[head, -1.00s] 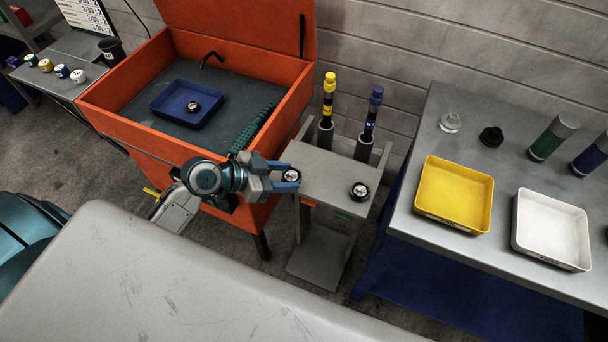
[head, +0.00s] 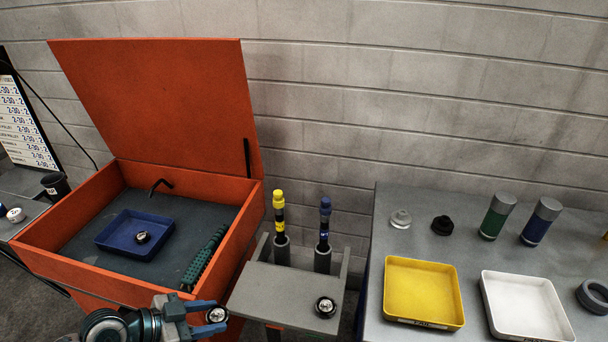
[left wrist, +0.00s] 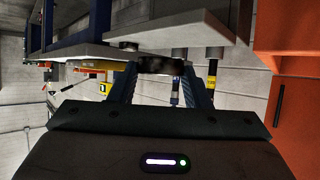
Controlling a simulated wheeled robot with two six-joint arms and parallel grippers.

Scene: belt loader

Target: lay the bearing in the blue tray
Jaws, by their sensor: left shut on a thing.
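The blue tray (head: 112,243) lies on the dark floor of the open orange box, with one bearing (head: 143,237) in it. My left gripper (head: 214,317) is low in the head view, in front of the box's right corner, and is shut on another bearing (head: 218,313). The held bearing is a dark ring with a pale centre. In the left wrist view it is a dark shape (left wrist: 160,64) between the two fingers. A third bearing (head: 325,307) lies on the grey stand. My right gripper is not in view.
The orange lid (head: 155,100) stands open at the back. A green ridged strip (head: 203,258) and a black hook (head: 160,184) are in the box. Yellow-topped (head: 279,215) and blue-topped (head: 325,220) tools stand upright behind the stand. Yellow (head: 424,322) and white trays (head: 528,336) are right.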

